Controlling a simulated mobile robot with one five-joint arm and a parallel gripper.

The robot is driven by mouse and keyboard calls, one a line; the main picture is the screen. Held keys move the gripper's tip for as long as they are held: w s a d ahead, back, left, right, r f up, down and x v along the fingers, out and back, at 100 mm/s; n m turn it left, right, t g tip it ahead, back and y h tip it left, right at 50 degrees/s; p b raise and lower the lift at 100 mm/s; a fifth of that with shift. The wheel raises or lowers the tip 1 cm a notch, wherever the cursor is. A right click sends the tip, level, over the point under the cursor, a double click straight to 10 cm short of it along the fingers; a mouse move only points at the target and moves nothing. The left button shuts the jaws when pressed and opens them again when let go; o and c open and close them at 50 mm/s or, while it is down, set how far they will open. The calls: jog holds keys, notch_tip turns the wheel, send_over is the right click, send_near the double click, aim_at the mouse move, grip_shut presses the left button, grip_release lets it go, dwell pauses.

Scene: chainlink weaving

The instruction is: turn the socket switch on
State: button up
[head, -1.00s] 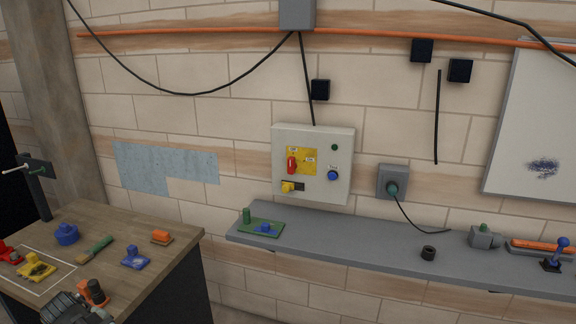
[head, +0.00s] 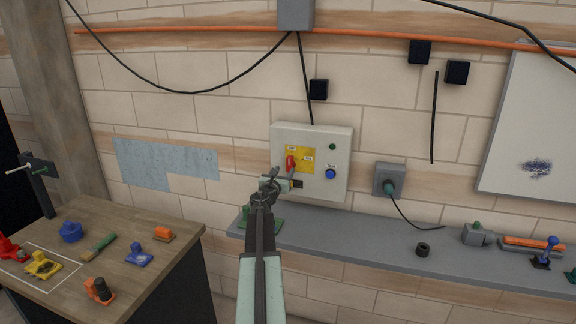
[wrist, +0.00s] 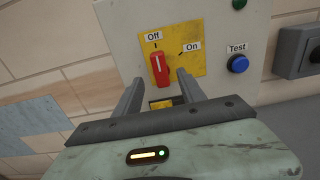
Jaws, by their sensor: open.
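A pale control box (head: 342,145) hangs on the wall. On its yellow plate (wrist: 200,40) is a red switch handle (wrist: 160,70), also seen in the head view (head: 290,162). The handle is nearly upright, its top toward the "Off" label; "On" is printed to its right. My gripper (head: 280,174) is in front of the box, just below the handle. In the wrist view its two fingers (wrist: 160,80) are apart, one on each side of the handle's lower part. I cannot tell whether they touch it. A yellow part below shows between the fingers.
A blue "Test" button (wrist: 238,64) and a green lamp (head: 333,147) are on the box's right. A grey socket (head: 389,178) with a plug and cable is further right. A grey shelf (head: 350,240) runs below. A wooden workbench (head: 190,225) with several parts stands left.

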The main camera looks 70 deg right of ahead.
aim_at(289, 164)
jog(key=d, duration=0.7)
jog(key=shift+w+d, duration=0.2)
jog(key=shift+a, duration=0.1)
grip_shut()
